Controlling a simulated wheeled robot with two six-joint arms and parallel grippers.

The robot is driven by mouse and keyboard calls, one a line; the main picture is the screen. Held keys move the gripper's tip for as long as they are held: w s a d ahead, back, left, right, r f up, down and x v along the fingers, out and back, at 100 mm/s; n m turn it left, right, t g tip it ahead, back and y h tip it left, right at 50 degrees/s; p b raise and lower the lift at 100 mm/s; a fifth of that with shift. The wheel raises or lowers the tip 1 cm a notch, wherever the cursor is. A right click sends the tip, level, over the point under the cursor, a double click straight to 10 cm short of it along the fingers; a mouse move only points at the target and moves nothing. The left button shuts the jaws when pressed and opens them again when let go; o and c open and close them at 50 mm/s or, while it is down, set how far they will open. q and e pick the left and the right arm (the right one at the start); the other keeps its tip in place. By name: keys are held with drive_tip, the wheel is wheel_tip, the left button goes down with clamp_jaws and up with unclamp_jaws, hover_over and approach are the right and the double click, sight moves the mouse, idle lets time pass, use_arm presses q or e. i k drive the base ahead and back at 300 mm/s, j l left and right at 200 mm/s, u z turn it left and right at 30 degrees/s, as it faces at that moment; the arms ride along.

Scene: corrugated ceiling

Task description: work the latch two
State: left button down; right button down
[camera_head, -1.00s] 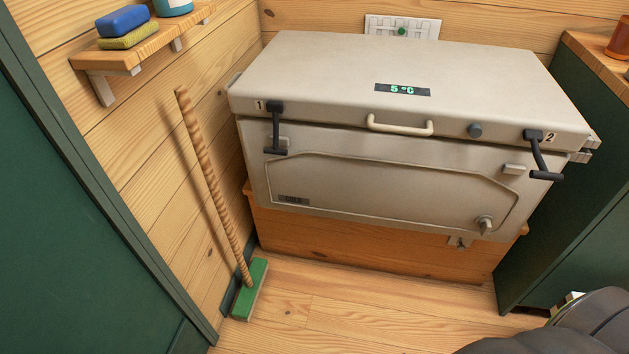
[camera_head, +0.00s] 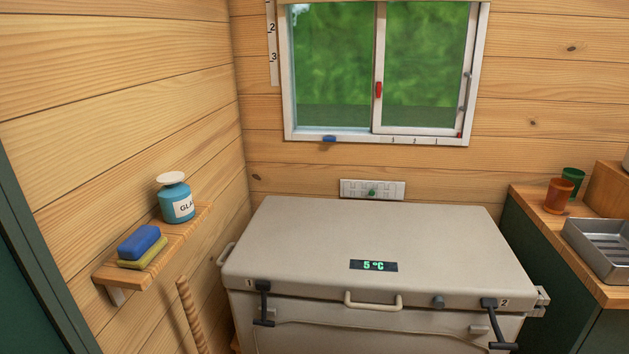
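Latch two (camera_head: 497,328) is a black lever at the right front of a closed beige chest cooler, under the label "2". It hangs down and tilts to the right, its lower end turned outward near the bottom edge of the view. Its catch block (camera_head: 478,330) shows beside it on the left, and the lever looks apart from it. Latch one (camera_head: 263,305) is a similar black lever at the left front, hanging straight down. The cooler lid (camera_head: 390,235) is down and its display reads 5 °C. Neither of my grippers is in view.
A cream handle (camera_head: 373,301) sits at the lid's front middle. A wall shelf (camera_head: 165,250) with a sponge and a blue jar stands left. A counter (camera_head: 540,215) with cups and a metal tray stands right. A window (camera_head: 380,70) is above.

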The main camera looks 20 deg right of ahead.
sight(490, 304)
drive_tip(key=z, duration=2.05)
drive_tip(key=i+l+z, duration=0.1)
drive_tip(key=l, duration=0.15)
drive_tip(key=i+l+z, duration=0.15)
drive_tip(key=l, duration=0.15)
